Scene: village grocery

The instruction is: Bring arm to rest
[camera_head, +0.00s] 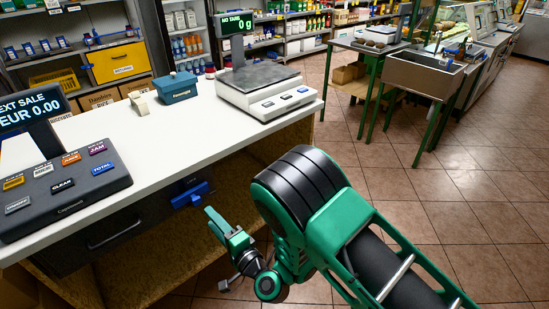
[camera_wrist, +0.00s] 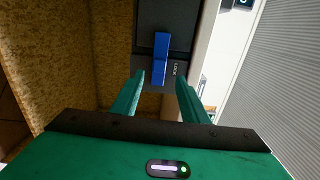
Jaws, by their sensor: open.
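My arm is bent in front of the counter (camera_head: 205,110), and its green gripper (camera_head: 212,218) is low beside the counter's open underside. In the wrist view my gripper (camera_wrist: 160,80) is open, with its two green fingers apart and nothing between them. A blue handle (camera_wrist: 160,58) on a dark panel marked LOCK lies ahead of the fingers. In the head view the blue handle (camera_head: 190,196) sits under the counter top, just beyond the gripper. They look apart.
On the counter are a scale (camera_head: 265,88) reading 0 g, a blue box (camera_head: 177,87) and a cash register keypad (camera_head: 65,180). A dark drawer (camera_head: 110,232) is below. Shelves stand behind. A sink table (camera_head: 422,75) is at the back right. Tiled floor to the right is clear.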

